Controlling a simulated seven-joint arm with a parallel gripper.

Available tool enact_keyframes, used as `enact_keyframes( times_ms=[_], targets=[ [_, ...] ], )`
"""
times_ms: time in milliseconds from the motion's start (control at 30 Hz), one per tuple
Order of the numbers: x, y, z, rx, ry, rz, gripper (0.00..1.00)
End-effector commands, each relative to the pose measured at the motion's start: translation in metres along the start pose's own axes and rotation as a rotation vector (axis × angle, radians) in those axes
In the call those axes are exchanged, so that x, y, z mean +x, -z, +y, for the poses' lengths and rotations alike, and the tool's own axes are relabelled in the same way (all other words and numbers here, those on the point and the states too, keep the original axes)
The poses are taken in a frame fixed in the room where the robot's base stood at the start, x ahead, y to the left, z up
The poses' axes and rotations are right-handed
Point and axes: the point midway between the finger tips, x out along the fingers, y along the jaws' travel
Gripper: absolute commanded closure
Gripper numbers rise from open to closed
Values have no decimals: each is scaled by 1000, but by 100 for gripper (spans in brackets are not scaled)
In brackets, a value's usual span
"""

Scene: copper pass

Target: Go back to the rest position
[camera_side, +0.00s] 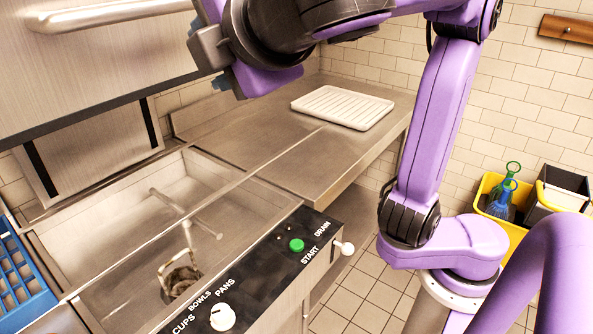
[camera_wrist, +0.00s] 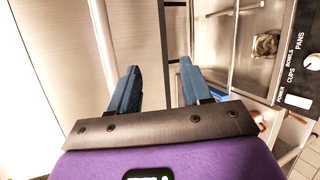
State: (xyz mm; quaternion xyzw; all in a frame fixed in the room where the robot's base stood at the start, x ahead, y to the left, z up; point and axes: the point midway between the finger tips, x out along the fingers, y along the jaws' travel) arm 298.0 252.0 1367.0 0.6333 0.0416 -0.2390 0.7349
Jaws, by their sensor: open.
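My gripper (camera_wrist: 158,85) shows in the wrist view with its two blue fingers spread apart and nothing between them. In the side view, my gripper (camera_side: 222,80) is at the upper left, high above the counter and beside the raised steel hood of the dishwashing machine; its fingertips are small and partly hidden there. My purple arm bends over the counter from the right.
The machine's open steel basin (camera_side: 120,215) holds a spray arm and a metal item (camera_side: 180,278). A control panel (camera_side: 290,262) with a green button fronts it. A white ribbed tray (camera_side: 342,107) lies on the counter (camera_side: 255,140). A blue rack (camera_side: 22,270) is at left, a yellow bin (camera_side: 487,187) at right.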

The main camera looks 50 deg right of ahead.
Motion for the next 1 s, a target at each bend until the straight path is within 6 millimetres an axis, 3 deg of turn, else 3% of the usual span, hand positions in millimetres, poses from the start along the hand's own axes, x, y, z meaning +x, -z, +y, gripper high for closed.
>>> enact_keyframes(
  times_ms=[33,200,500,767,1000],
  targets=[
    [15,-3,-12,-24,43,10,52],
    [53,-13,-61,-84,210,63,52],
    [89,-55,-158,-89,539,119,52],
    [89,-104,-241,14,831,128,52],
    [68,-144,-305,185,1069,99,52]
  ],
)
